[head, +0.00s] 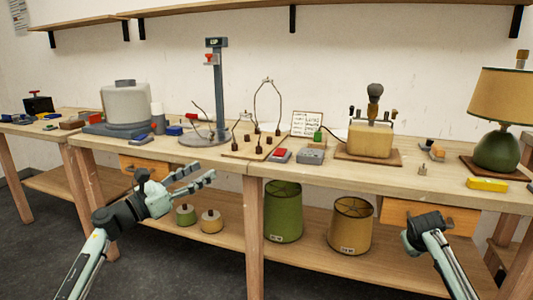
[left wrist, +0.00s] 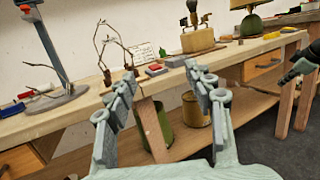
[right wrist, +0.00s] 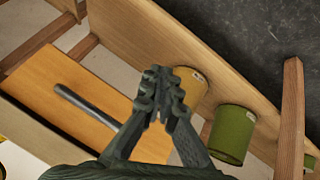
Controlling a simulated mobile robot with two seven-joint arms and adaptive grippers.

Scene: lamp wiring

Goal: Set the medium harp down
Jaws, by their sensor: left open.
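A wooden board (head: 236,151) with dark posts stands on the bench. A tall wire harp (head: 268,98) rises from its back, and a lower wire loop (head: 243,123) stands to its left. I cannot tell which is the medium harp. Wire harps (left wrist: 103,48) also show beyond the fingers in the left wrist view. My left gripper (head: 197,181) is open and empty, in front of the bench edge and short of the board. My right gripper (head: 425,220) is in front of the bench at the right; its fingertips (right wrist: 160,92) meet with nothing visible between them.
A grey stand (head: 218,95) with a red clamp is left of the board. A red-topped box (head: 280,155), a grey box (head: 311,156) and a lamp base (head: 370,140) are to the right. Green (head: 284,212) and tan (head: 350,226) shades stand on the lower shelf.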

